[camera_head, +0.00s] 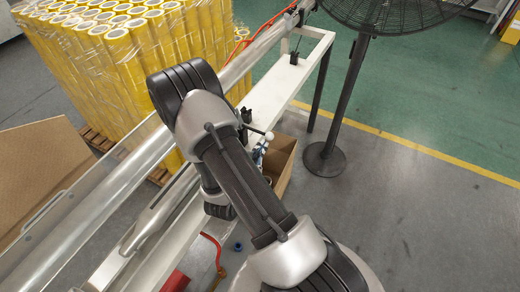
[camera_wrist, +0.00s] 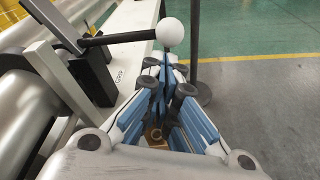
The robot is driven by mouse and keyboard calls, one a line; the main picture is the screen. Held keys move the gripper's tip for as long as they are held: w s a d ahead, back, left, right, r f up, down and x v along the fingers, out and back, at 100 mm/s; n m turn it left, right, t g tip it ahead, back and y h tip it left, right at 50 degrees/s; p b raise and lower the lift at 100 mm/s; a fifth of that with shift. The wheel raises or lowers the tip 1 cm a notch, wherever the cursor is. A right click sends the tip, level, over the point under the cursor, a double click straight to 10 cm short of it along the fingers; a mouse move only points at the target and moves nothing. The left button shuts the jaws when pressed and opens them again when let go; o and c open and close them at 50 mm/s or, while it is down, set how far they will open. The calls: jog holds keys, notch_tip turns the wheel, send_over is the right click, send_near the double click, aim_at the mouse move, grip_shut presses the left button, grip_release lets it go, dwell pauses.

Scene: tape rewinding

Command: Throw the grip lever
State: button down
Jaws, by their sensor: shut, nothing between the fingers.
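The grip lever is a black rod with a white ball knob (camera_wrist: 170,33) at its end. In the wrist view the rod (camera_wrist: 118,38) runs nearly level from a dark metal bracket (camera_wrist: 92,72) on the left. My gripper (camera_wrist: 168,62) has its blue-and-black fingers together and empty. Its tips show just below the knob in the picture; I cannot tell whether they touch it. In the head view the white knob (camera_head: 269,136) shows just past my arm, with part of my gripper (camera_head: 260,154) below it. My arm hides most of the lever's base.
A long silver roller (camera_head: 92,214) and a white machine frame (camera_head: 290,78) run diagonally. A cardboard box (camera_head: 283,158) stands below the knob. A black pedestal fan (camera_head: 325,158) stands beyond. Yellow rolls (camera_head: 95,55) are stacked at left. The floor at right is clear.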

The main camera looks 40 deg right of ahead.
jog(key=shift+s+r+n+p, duration=0.1)
jog(key=shift+r+n+p, duration=0.2)
jog(key=shift+r+p, duration=0.05)
jog(key=shift+r, duration=0.2)
jog(key=w+a+r+n+g+h+p, duration=0.1)
jog(key=w+r+n+g+p, duration=0.2)
jog(key=r+n+p, duration=0.6)
jog(key=shift+w+a+r+n+h, duration=0.2)
jog(key=shift+r+n+h, duration=0.2)
dwell(0.5)
jog(key=shift+p, duration=0.3)
